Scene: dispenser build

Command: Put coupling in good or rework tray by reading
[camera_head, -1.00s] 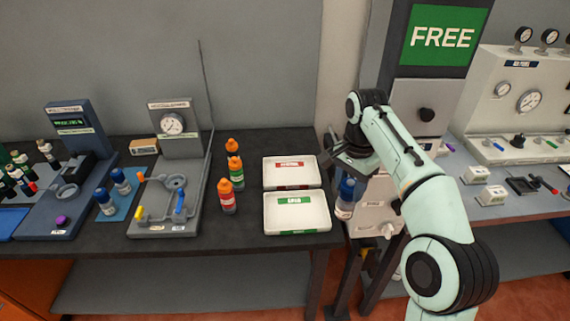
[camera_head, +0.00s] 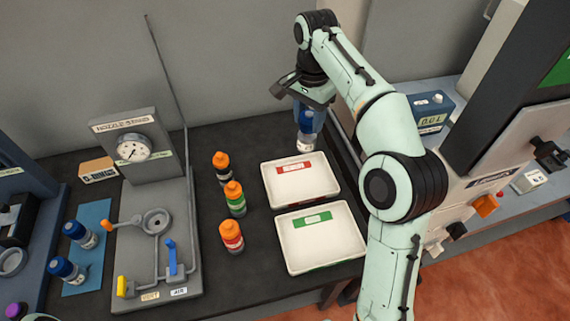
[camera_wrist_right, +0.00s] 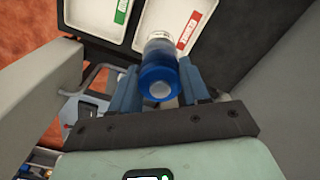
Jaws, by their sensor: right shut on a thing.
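The coupling (camera_head: 305,138), a blue-topped, bottle-like piece with a pale lower part, hangs upright in my right gripper (camera_head: 306,108). The gripper is shut on its blue top, which also shows between the fingers in the right wrist view (camera_wrist_right: 158,75). It is at the back edge of the red-labelled tray (camera_head: 302,190); its height above the table is hard to tell. The green-labelled tray (camera_head: 325,245) lies in front of that one. Both trays look empty. A round gauge (camera_head: 133,148) stands on the nozzle stand (camera_head: 160,185); its reading is too small to tell. My left gripper is out of view.
A grey panel machine (camera_head: 490,185) stands at the right. Dark table between bottles and trays is clear.

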